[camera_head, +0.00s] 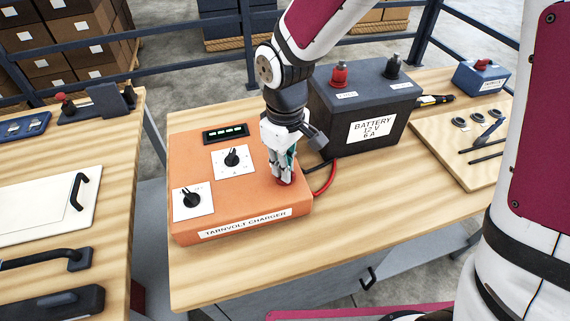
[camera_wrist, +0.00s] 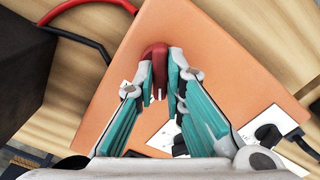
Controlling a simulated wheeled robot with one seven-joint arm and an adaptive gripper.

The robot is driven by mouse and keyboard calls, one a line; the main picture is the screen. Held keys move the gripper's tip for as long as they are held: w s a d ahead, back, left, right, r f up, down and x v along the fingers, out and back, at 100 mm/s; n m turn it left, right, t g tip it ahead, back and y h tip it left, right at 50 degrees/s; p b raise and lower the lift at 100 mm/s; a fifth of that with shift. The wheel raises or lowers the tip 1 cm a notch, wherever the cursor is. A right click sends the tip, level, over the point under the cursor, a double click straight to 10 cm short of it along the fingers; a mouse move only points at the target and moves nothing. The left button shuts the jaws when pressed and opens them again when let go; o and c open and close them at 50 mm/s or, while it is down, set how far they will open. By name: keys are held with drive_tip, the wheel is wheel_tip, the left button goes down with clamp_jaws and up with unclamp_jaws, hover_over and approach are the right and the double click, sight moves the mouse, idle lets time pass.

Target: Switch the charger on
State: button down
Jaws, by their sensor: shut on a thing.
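The orange charger (camera_head: 250,200) lies on the wooden table with a front label reading "TARNVOLT CHARGER". Its top has two black rotary knobs on white plates, one near the front left (camera_head: 192,198) and one in the middle (camera_head: 232,157). A dark display (camera_head: 226,133) with small green marks is behind them. My gripper (camera_head: 284,178) points down at the right part of the charger's top. In the wrist view my gripper (camera_wrist: 160,75) is shut on a red part (camera_wrist: 158,60) on the charger. Its lower portion is partly hidden by the fingers.
A dark battery (camera_head: 345,120) labelled 12 V, with a red and a black terminal, stands right behind the charger. A red cable (camera_head: 327,180) and a black one run between them. A wooden board (camera_head: 450,155) with small parts is at the right. Another table is at the left.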

drive_tip(key=m, duration=0.6)
drive_tip(key=shift+m, duration=0.3)
idle(0.4)
drive_tip(key=c, duration=1.7)
unclamp_jaws()
drive_tip(key=shift+o, duration=0.2)
drive_tip(key=shift+r, duration=0.1)
wheel_tip(320, 180, up, 12)
